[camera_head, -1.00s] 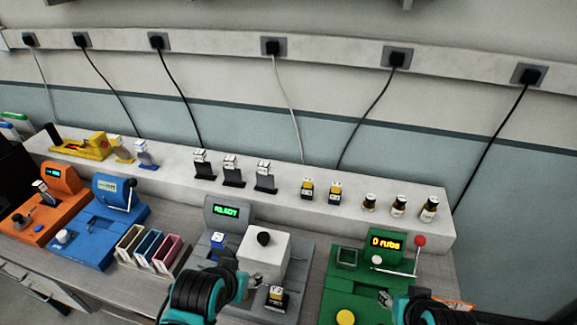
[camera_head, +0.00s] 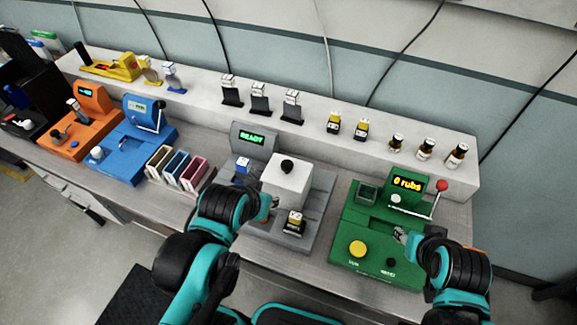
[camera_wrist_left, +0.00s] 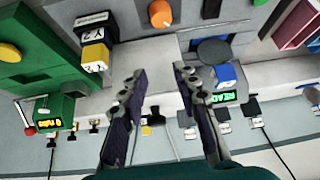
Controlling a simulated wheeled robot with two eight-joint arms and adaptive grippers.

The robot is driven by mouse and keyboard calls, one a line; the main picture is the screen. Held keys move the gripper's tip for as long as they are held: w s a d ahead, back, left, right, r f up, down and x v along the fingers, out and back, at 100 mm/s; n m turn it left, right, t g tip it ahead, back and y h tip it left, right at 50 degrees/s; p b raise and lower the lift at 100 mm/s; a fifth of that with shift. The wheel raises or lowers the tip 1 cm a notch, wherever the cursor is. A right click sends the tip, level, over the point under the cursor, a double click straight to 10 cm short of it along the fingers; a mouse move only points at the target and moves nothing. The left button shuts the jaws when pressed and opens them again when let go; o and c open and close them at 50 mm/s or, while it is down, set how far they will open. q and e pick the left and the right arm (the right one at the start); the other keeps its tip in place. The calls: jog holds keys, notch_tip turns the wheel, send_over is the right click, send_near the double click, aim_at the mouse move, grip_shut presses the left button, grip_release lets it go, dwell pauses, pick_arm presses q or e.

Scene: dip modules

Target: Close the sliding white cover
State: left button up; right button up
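The white cover (camera_head: 287,184), a block with a black knob on top, sits on the grey machine (camera_head: 318,208) with the READY display. A yellow-and-white module (camera_head: 294,222) stands uncovered in front of it; this module also shows in the left wrist view (camera_wrist_left: 95,52). A blue block (camera_head: 243,166) is left of the cover. My left gripper (camera_head: 270,204) is at the cover's front left, and contact cannot be told. In the left wrist view its fingers (camera_wrist_left: 158,73) are apart with nothing gripped. My right gripper (camera_head: 401,234) is over the green machine, its fingers unclear.
The green machine (camera_head: 345,232) with a red-knobbed lever stands to the right. Coloured bins (camera_head: 178,168), a blue machine (camera_head: 120,150) and an orange machine (camera_head: 92,130) stand to the left. Several modules and bottles line the raised back ledge (camera_head: 310,125).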

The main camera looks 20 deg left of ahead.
pick_arm(q)
jog(key=w+r+m+g+p, duration=0.1)
jog(key=r+m+p, duration=0.1)
jog(key=r+p, duration=0.1)
jog(key=w+d+r+m+h+p, duration=0.1)
jog(key=w+r+m+p, duration=0.1)
jog(key=r+p, duration=0.1)
jog(key=w+d+r+m+g+p, duration=0.1)
jog(key=r+m+p, duration=0.1)
jog(key=r+p, duration=0.1)
jog(key=shift+w+d+r+g, duration=0.15)
jog(key=shift+w+d+g, duration=0.05)
jog(key=shift+w+g, duration=0.1)
grip_shut()
jog(key=w+d+r+m+g+h+p, duration=0.3)
jog(key=w+r+m+p, duration=0.25)
jog(key=m+p, duration=0.4)
send_over(303, 172)
jog(key=shift+g, duration=0.3)
jog(key=f, duration=0.7)
jog(key=f+b, duration=0.1)
jog(key=f, duration=0.2)
jog(key=shift+s+a+f, duration=0.15)
jog(key=shift+a, duration=0.25)
jog(key=shift+s+a, duration=0.15)
jog(key=shift+a, duration=0.35)
